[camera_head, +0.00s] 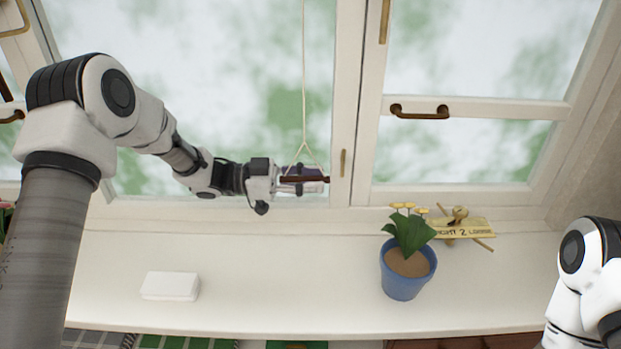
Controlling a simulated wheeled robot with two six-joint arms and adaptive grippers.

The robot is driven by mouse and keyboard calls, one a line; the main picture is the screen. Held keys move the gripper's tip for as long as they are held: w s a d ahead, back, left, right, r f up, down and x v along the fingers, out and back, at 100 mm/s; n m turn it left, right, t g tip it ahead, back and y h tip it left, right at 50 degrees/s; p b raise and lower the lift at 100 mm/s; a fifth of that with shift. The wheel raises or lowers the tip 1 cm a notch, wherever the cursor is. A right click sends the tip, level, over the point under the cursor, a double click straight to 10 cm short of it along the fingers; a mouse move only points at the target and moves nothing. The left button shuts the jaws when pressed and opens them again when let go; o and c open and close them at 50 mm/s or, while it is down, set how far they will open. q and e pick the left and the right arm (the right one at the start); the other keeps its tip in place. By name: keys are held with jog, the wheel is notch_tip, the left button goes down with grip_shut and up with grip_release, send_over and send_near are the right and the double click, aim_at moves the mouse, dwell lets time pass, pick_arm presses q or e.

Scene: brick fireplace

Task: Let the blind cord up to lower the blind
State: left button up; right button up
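The blind cord (304,75) hangs down in front of the window and splits near its lower end into a small triangle. A dark brown bar-shaped handle (318,179) hangs at the foot of this triangle. My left gripper (303,178) reaches in from the left, and its fingers are at the handle. The fingers overlap the handle, and whether they are closed on it is too small to tell. The blind itself is not in view. My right arm shows at the lower right, but its gripper is outside the picture.
A blue pot (403,284) with a yellow-flowered plant stands on the white sill (300,290). A small wooden figure with a sign (462,228) is behind it to the right. A white box (170,286) lies left on the sill. The sill's middle is clear. A window handle (419,112) projects at right.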

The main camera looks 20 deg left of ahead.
pick_arm(q)
grip_shut()
jog(key=shift+r, duration=0.1)
notch_tip(320, 180, up, 38)
jog(key=p, duration=2.3)
jog(key=shift+p, duration=0.3)
jog(key=shift+o, duration=2.3)
grip_release()
